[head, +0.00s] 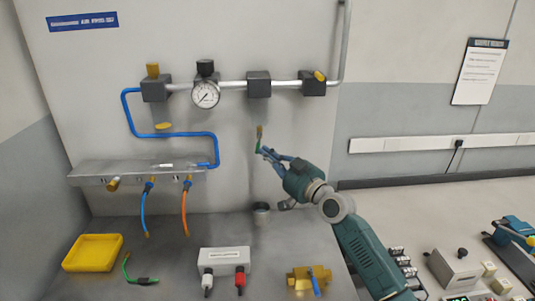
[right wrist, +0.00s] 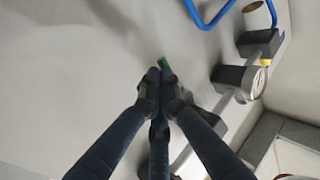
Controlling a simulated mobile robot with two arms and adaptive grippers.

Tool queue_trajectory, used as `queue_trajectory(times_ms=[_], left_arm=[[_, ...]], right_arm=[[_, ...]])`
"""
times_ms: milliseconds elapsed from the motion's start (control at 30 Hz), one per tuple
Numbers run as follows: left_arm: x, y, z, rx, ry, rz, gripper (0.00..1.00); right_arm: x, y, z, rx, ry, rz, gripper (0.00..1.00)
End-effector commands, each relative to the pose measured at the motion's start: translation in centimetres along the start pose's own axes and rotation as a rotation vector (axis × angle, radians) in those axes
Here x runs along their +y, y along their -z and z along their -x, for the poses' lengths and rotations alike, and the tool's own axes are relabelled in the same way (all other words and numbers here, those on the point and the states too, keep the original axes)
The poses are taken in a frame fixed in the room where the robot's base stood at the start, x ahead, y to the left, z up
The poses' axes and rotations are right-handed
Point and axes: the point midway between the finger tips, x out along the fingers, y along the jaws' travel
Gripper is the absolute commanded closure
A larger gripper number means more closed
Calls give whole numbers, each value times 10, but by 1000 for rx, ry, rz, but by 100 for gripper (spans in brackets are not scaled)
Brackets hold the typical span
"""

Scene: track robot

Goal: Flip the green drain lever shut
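The green drain lever (head: 257,146) hangs roughly upright below a small brass fitting (head: 259,131) on the wall panel, under the pipe. My right gripper (head: 264,152) reaches up to it from the lower right, its tips at the lever's lower part. In the right wrist view, my right gripper (right wrist: 160,72) has its fingers drawn together, with a bit of the green lever (right wrist: 164,61) showing right at the tips. I cannot tell whether the lever is pinched between them or only touched. The fingers hide part of the lever. My left gripper is not in view.
A pipe with a gauge (head: 206,95) and dark valve blocks (head: 259,85) runs above. A metal manifold (head: 100,172) with blue and orange hoses is at left. A small cup (head: 262,213), a yellow tray (head: 92,252), a switch box (head: 222,262) and a brass valve (head: 310,278) stand below.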

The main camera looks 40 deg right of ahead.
Motion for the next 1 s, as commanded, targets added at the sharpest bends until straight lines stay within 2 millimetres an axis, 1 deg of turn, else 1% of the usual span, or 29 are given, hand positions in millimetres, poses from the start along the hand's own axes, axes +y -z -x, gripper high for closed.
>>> queue_trajectory(times_ms=[233, 767, 1000], left_arm=[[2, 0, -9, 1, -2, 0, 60], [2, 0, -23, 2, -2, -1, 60], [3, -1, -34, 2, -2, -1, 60]], right_arm=[[-2, -3, -1, 23, 1, -34, 100], [-5, -4, -3, 72, 0, -105, 100], [-8, -8, -5, 108, 1, -160, 100]])
